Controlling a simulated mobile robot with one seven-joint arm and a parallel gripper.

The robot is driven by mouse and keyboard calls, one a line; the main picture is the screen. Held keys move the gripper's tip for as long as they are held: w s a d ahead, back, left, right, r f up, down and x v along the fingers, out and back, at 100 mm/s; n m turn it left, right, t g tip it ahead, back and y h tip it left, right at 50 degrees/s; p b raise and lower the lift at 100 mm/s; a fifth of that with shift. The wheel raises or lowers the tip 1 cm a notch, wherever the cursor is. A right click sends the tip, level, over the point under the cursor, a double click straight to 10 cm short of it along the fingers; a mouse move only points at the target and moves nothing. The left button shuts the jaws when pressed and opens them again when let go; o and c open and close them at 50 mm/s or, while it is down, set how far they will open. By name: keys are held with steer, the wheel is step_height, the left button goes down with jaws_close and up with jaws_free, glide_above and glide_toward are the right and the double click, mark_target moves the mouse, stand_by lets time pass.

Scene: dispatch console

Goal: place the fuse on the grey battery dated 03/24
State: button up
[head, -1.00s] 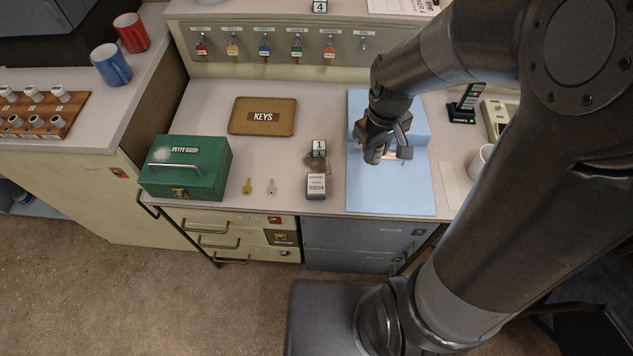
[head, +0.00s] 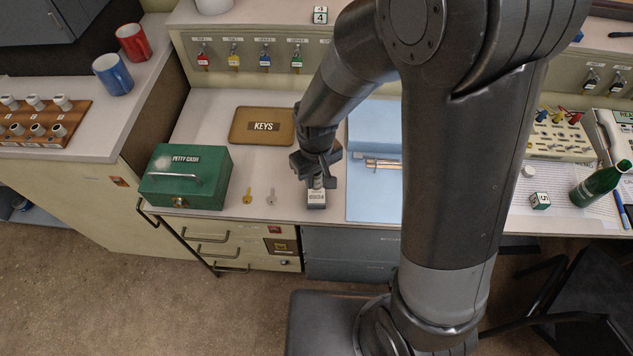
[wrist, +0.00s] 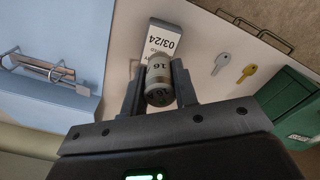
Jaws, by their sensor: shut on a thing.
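The grey battery (head: 316,201) stands near the counter's front edge. In the wrist view its white label (wrist: 160,42) reads 03/24. My gripper (head: 319,180) is right over the battery in the head view. In the wrist view my gripper (wrist: 158,72) is shut on the fuse (wrist: 159,86), a grey cylinder marked 16, with one finger on each side. The fuse overlaps the near end of the battery in the wrist view. I cannot tell whether it touches the battery or hangs just above it.
Two keys (head: 271,197) lie left of the battery, beside the green petty cash box (head: 185,178). A brown keys tray (head: 263,139) is behind. The blue mat (head: 372,205) lies to the right with copper-coloured rods (head: 381,163) on it. My arm hides part of the counter.

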mark_target(316, 184)
steer(key=shift+f, duration=1.7)
steer(key=shift+f, duration=0.15)
steer(key=o, duration=1)
